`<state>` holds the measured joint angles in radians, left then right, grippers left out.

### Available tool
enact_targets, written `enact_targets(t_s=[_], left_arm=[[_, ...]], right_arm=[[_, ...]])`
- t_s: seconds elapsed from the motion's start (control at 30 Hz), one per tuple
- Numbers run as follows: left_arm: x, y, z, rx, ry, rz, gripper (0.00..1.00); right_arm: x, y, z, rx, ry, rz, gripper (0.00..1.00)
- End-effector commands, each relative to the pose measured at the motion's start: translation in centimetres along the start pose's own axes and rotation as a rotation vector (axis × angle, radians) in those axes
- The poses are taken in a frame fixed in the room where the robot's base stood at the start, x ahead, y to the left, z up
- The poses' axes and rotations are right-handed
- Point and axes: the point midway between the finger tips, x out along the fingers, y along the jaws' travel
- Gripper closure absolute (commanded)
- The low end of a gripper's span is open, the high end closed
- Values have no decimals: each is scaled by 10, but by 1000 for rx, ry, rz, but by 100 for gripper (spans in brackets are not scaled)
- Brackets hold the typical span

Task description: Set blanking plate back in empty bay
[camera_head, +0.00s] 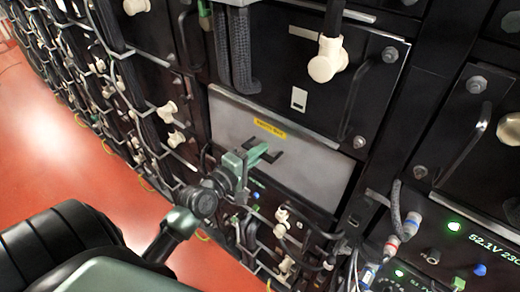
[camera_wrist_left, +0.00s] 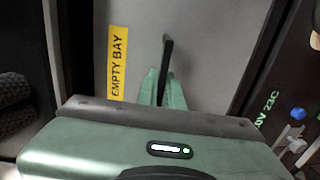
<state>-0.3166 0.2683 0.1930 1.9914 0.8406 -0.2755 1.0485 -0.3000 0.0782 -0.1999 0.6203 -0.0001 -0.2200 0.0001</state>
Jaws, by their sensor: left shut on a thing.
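The blanking plate (camera_head: 315,168) is a flat grey panel with a yellow label and a dark handle. It stands upright across a bay of the rack, between a battery module above and one below. I cannot tell whether it sits fully flush. In the left wrist view the plate (camera_wrist_left: 215,45) fills the middle, with its "EMPTY BAY" label (camera_wrist_left: 118,62) to the left of the handle (camera_wrist_left: 166,62). My left gripper (camera_head: 261,156) is shut on the handle; its green fingers (camera_wrist_left: 163,90) straddle it in the wrist view. My right gripper is not in view.
A battery module (camera_head: 305,75) with a cream connector (camera_head: 327,60) is above the plate. Dark braided cables (camera_head: 240,50) hang at its upper left. Probe leads (camera_head: 400,235) and a lit display (camera_head: 490,245) are at lower right. Red floor (camera_head: 60,150) is open at left.

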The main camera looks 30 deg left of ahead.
Motion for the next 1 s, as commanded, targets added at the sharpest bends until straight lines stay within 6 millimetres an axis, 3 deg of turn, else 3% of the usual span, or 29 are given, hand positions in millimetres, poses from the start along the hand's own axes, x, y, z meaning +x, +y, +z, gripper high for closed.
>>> enact_targets(t_s=[0.2, 0.23, 0.3, 0.67, 1.0], left_arm=[[0, -2, 1, 0, -1, -4, 100], [0, -2, 1, 0, -2, -4, 84], [0, -2, 1, 0, -1, -4, 67], [-3, -5, 1, -1, -2, -9, 67], [-55, -6, 1, 2, -2, -7, 67]], right_arm=[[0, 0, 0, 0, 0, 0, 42], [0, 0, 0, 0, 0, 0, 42], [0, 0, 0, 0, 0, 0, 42], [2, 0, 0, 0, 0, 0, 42], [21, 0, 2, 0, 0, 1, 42]])
